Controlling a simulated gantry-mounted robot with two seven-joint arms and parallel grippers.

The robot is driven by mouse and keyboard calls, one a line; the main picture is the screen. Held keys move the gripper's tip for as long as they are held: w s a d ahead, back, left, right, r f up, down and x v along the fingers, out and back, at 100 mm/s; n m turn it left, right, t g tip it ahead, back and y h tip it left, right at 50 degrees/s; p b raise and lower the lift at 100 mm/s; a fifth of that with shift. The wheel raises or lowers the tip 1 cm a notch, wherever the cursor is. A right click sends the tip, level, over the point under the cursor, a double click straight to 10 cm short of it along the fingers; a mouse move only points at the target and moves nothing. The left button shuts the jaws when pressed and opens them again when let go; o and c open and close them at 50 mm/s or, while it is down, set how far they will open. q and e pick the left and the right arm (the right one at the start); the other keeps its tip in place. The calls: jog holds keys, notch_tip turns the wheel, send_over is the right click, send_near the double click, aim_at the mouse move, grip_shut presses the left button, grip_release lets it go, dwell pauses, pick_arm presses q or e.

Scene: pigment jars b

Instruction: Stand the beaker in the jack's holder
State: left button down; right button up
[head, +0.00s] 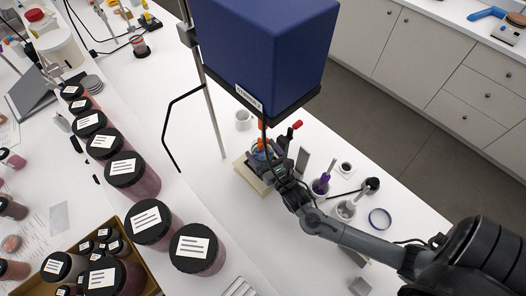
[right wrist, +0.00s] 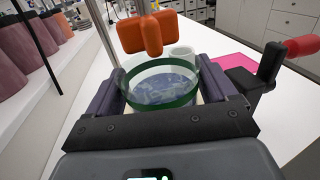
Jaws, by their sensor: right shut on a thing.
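The clear glass beaker (right wrist: 160,88) has a green band and fills the middle of the right wrist view. Its rim faces the camera, and bluish tones show through the glass. In the head view only a small part of the beaker (head: 259,151) shows. My right gripper (head: 273,163) is shut on the beaker, with a dark finger on each side. A black crank with a red grip (right wrist: 303,46) is at right and appears to belong to the jack. The holder itself is mostly hidden; I cannot tell whether the beaker rests in it.
A large blue box (head: 262,50) overhangs the work spot beside a metal rod. Dark-lidded pigment jars (head: 130,175) line the shelf at left. A white mug (head: 243,120) stands behind the gripper.

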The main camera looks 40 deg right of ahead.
jog(key=shift+r, duration=0.1)
jog(key=o, duration=1.1)
jog(key=shift+f, duration=0.2)
jog(key=shift+o, duration=0.2)
jog(key=shift+s+r, duration=0.1)
jog(key=shift+r, duration=0.05)
